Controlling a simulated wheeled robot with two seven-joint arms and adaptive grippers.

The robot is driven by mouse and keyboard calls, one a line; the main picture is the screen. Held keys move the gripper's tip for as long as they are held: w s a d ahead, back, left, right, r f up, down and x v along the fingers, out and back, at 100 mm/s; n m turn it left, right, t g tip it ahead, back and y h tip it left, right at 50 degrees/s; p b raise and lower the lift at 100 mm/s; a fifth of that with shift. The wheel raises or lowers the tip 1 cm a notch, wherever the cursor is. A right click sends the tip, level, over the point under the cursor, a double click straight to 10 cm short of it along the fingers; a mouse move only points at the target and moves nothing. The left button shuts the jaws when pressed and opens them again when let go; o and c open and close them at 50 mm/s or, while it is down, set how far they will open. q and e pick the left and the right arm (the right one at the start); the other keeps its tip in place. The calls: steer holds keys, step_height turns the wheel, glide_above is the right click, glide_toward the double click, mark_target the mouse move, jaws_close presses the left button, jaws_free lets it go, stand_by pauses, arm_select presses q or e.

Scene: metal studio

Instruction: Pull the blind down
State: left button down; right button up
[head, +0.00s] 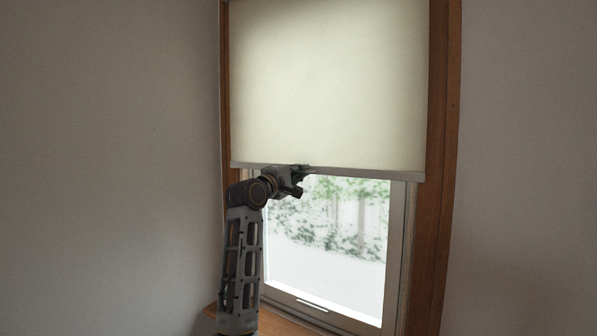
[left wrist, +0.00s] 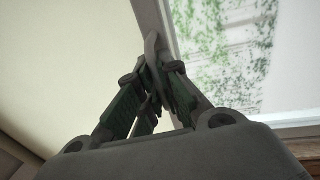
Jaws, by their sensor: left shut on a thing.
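The cream blind (head: 330,85) hangs in the wooden window frame and covers the upper part of the window. Its grey bottom bar (head: 365,173) runs across the window at about mid-height. My left gripper (head: 305,169) is at this bar, left of its middle, and is shut on it. In the left wrist view, the fingers of my left gripper (left wrist: 157,88) close around the bar (left wrist: 152,50), with the blind's cloth (left wrist: 65,60) on the left. The fingers hide part of the bar. My right gripper is in neither view.
Below the bar, the window glass (head: 325,235) is uncovered, with greenery outside. A wooden sill (head: 285,318) lies below the window. The wooden side frame (head: 439,180) bounds the opening on the right. Plain walls stand on both sides.

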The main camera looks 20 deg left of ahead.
arm_select(q)
steer(key=c, duration=1.6)
jaws_free()
steer(key=v, duration=1.2)
